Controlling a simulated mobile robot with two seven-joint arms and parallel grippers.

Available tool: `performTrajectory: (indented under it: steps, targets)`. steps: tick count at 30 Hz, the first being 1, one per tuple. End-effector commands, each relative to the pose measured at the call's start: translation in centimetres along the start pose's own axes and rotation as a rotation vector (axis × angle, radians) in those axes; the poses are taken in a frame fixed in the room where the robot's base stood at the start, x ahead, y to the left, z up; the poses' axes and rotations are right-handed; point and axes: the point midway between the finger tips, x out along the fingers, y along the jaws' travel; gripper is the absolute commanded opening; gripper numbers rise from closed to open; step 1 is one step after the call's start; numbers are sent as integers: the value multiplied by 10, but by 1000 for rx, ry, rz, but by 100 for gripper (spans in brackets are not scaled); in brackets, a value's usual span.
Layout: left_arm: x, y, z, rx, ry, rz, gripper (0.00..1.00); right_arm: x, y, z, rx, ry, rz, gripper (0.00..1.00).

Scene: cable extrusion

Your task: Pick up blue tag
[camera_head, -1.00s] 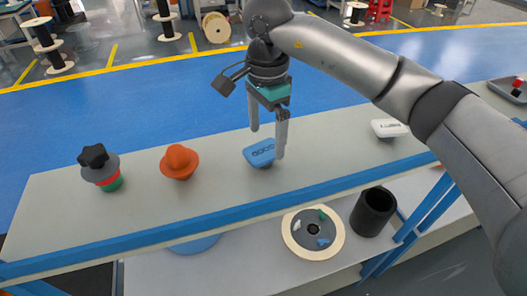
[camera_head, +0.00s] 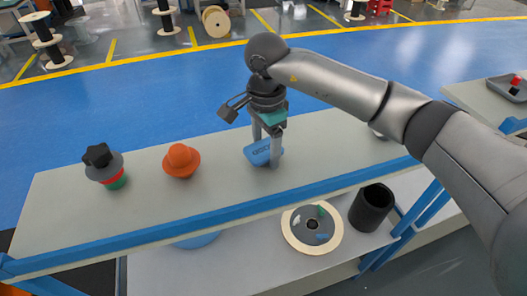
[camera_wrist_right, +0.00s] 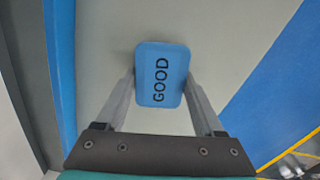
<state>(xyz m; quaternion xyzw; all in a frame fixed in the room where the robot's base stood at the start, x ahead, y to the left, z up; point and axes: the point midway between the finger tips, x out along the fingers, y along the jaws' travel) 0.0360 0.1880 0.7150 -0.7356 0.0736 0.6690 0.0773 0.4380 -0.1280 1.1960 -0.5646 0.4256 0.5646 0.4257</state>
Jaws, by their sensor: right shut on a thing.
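The blue tag (camera_head: 260,152) with the word "GOOD" is at the middle of the grey shelf top. It also shows in the right wrist view (camera_wrist_right: 162,75), upright between the fingers. My right gripper (camera_head: 266,159) is lowered over it, with one finger on each side. The fingers are shut on the tag's edges. In the right wrist view the gripper (camera_wrist_right: 160,90) holds the tag near the fingertips. I cannot tell whether the tag still touches the shelf. My left gripper is not in view.
An orange knob-like piece (camera_head: 181,161) and a black, grey, red and green stack (camera_head: 104,166) stand left of the tag. A white tag is mostly hidden behind my right arm. A black cylinder (camera_head: 371,208) and a cream reel (camera_head: 295,240) sit on the lower shelf.

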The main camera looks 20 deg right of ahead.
Motion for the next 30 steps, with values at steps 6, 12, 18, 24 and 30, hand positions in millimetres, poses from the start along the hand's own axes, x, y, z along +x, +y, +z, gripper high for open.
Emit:
performTrajectory:
  steps: [6,12,18,24,30]
  targets:
    - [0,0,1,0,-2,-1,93,0,0,0,0,0,0,39]
    - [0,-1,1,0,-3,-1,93,0,0,0,0,0,0,17]
    - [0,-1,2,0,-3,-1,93,0,0,0,0,0,-1,14]
    - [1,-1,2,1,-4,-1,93,-6,-1,0,0,1,-3,14]
    - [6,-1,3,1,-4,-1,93,-32,-1,0,0,1,-6,14]
